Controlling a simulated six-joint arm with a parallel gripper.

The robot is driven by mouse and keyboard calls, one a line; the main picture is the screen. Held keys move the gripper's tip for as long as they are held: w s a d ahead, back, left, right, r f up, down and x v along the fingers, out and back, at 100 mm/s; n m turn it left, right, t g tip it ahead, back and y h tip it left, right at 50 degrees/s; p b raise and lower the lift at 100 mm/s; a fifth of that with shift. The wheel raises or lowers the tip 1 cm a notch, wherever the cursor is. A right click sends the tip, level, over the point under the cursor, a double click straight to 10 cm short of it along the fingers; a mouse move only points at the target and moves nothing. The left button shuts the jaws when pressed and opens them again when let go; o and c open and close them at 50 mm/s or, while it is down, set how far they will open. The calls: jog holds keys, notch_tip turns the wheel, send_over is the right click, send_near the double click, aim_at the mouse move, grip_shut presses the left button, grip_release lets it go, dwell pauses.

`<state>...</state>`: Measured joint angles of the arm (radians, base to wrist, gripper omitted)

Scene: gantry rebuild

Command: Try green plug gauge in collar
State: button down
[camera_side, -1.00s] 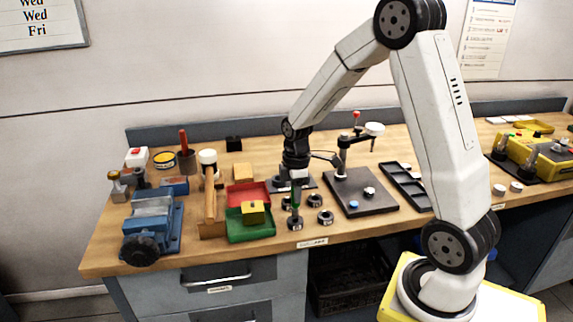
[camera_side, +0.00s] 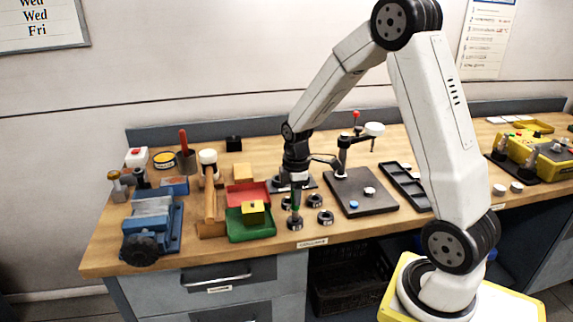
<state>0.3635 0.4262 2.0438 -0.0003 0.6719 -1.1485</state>
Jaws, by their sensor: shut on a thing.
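The green plug gauge (camera_side: 296,208) is upright in my gripper (camera_side: 296,196), which is shut on it near the front of the bench. Only a small green band of it shows clearly. Its dark lower end meets the front-left collar (camera_side: 295,224), a small dark ring with a pale label. The gauge seems to stand in or on the collar's hole; the picture is too small to tell how deep. Other dark collars stand close by, one to the right (camera_side: 326,217), one behind it (camera_side: 314,201), and one partly hidden behind left (camera_side: 286,203).
Left of the collars are a green tray (camera_side: 262,232) with a yellow block and a red tray (camera_side: 240,190). A dark plate (camera_side: 375,205) with a stand is at the right. A blue vise (camera_side: 152,225) stands far left. The front bench edge is close to the collars.

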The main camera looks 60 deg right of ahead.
jog(key=shift+f, duration=0.3)
dwell(0.7)
jog(key=shift+r, duration=0.15)
dwell(0.4)
jog(key=shift+r, duration=2.85)
